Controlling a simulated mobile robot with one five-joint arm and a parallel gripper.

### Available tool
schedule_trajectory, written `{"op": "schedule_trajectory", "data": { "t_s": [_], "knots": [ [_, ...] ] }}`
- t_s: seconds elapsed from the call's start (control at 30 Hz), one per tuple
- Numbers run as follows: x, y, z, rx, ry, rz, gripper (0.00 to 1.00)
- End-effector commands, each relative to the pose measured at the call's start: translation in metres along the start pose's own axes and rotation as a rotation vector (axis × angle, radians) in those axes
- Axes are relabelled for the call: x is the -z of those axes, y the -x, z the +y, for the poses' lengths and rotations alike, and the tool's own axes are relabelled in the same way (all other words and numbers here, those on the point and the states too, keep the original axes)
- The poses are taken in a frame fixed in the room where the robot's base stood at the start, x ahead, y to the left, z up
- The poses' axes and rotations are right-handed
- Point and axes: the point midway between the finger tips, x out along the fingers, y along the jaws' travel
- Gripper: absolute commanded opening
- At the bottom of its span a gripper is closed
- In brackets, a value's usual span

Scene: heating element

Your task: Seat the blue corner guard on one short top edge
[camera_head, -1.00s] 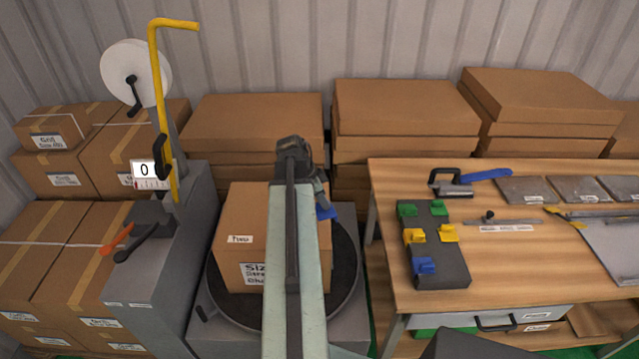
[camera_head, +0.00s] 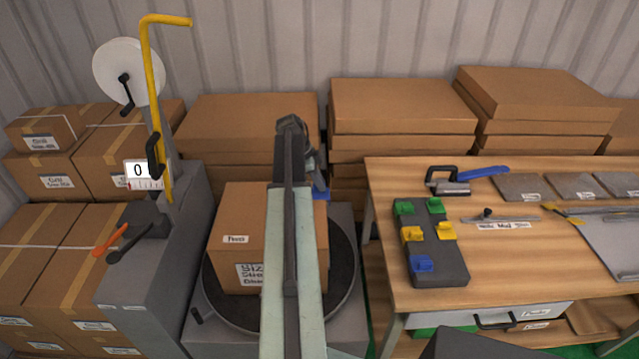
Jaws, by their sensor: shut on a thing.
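A cardboard box (camera_head: 237,215) with printed labels stands on a dark round turntable (camera_head: 214,283). My arm reaches over the box and hides much of its top and right part. My gripper (camera_head: 318,180) is at the far right side of the box, mostly hidden behind my arm. It is shut on a blue corner guard (camera_head: 320,193), of which only a small part shows by the box's upper right edge. I cannot tell whether the guard touches the box. Another blue corner guard (camera_head: 422,264) sits in the dark holder (camera_head: 440,274) on the workbench, with green and yellow ones.
A grey machine (camera_head: 160,265) with levers, a yellow bent bar (camera_head: 150,85) and a white reel (camera_head: 113,70) stands left of the turntable. The wooden workbench (camera_head: 510,265) is on the right, with a blue-handled tool (camera_head: 470,178). Stacked boxes line the wall.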

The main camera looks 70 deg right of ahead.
Motion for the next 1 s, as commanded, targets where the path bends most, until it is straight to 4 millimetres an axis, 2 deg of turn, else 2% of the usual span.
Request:
{"op": "schedule_trajectory", "data": {
  "t_s": [0.7,1.0],
  "knots": [
    [-0.027,-0.063,0.000,0.001,0.001,0.000,0.00],
    [-0.031,-0.073,0.000,0.001,0.002,0.000,0.00]
  ]
}}
